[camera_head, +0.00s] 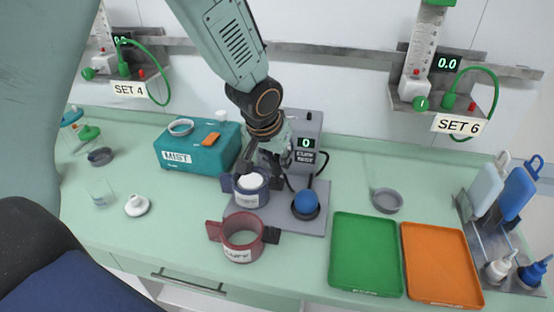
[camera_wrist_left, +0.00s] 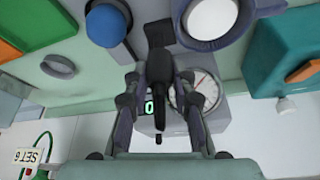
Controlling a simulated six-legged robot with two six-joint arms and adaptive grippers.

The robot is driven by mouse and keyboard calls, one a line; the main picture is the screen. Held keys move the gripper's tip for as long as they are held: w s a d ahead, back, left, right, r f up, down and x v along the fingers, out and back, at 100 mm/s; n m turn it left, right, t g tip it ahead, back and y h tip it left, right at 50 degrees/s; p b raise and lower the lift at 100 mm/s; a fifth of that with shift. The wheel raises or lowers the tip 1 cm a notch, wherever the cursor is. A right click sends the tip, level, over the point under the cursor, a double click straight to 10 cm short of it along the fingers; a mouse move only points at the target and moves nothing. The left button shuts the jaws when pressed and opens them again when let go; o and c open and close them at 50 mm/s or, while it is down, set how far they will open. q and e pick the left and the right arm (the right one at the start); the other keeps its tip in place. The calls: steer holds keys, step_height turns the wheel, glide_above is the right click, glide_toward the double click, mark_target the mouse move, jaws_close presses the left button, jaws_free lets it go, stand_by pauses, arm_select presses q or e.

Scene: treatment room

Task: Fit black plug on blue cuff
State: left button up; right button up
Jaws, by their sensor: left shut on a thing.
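The blue cuff (camera_head: 252,198) stands on a grey base plate with a white round piece inside. It also shows at the top of the left wrist view (camera_wrist_left: 212,40). A dark block sits at its side, on the right in the head view. My left gripper (camera_head: 270,170), also seen in the left wrist view (camera_wrist_left: 160,80), points down behind the cuff. It is shut on the black plug (camera_wrist_left: 160,68), whose end points towards the dark block. I cannot tell whether they touch. In the head view the plug is mostly hidden by the gripper. My right gripper is not in view.
A red cuff (camera_head: 240,250) stands in front of the blue cuff. A blue ball (camera_head: 305,202) is at its right. A teal MIST box (camera_head: 180,155) stands at the left. A green tray (camera_head: 365,255) and an orange tray (camera_head: 440,265) lie at the right.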

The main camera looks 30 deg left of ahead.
arm_select(q)
steer(key=shift+d, duration=0.15)
stand_by(0.3)
stand_by(0.6)
steer(key=shift+f+b, duration=1.6)
steer(key=shift+b, duration=0.25)
stand_by(1.0)
steer(key=o, duration=1)
steer(key=shift+r, duration=0.15)
